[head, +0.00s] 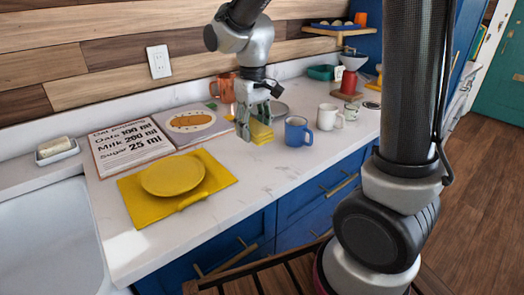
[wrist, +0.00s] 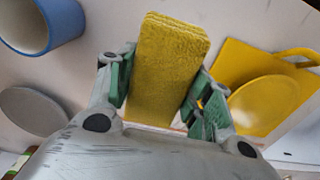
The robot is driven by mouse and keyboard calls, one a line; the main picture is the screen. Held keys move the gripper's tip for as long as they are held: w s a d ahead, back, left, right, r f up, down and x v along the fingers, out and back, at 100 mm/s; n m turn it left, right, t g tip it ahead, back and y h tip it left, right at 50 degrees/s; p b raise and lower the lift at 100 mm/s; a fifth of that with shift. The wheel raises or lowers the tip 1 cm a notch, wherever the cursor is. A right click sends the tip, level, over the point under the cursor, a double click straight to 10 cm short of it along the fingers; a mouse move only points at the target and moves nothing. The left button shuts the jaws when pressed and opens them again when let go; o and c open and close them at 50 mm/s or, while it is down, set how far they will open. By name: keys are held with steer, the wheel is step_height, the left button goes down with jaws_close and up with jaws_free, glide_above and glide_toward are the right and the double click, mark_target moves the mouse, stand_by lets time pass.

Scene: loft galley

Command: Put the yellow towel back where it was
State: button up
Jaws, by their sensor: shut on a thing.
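The yellow towel (head: 261,132) is a folded, thick rectangle above or on the white counter, left of the blue mug. It also shows in the wrist view (wrist: 166,60), with its rough face toward the camera. My gripper (head: 254,122) points down at it. In the wrist view its green-padded fingers (wrist: 160,92) stand on both sides of the towel and are shut on it. I cannot tell whether the towel's lower edge touches the counter.
The blue mug (head: 298,131) stands close right of the towel, with white mugs (head: 328,117) beyond. A grey disc (head: 278,108) lies behind. Left are a picture book (head: 190,122), a recipe card (head: 130,143) and a yellow board (head: 219,174) bearing a yellow plate (head: 172,175).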

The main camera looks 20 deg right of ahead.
mark_target(254, 158)
step_height(254, 158, down, 8)
steer(key=shift+r, duration=0.25)
steer(key=o, duration=1.1)
steer(key=shift+f, duration=0.15)
step_height(254, 158, up, 11)
steer(key=shift+r, duration=0.75)
steer(key=s+d+r+m+t, duration=0.1)
steer(key=s+d, duration=0.4)
steer(key=s, duration=0.1)
steer(key=s+d+r+m+t, duration=0.1)
steer(key=s+d+r+t, duration=0.1)
steer(key=s+d, duration=0.3)
steer(key=s+d+r+m+t, duration=0.1)
steer(key=s+d, duration=0.3)
steer(key=s, duration=0.4)
steer(key=shift+d+r+m, duration=0.3)
steer(key=shift+d+r, duration=0.1)
steer(key=shift+r, duration=0.1)
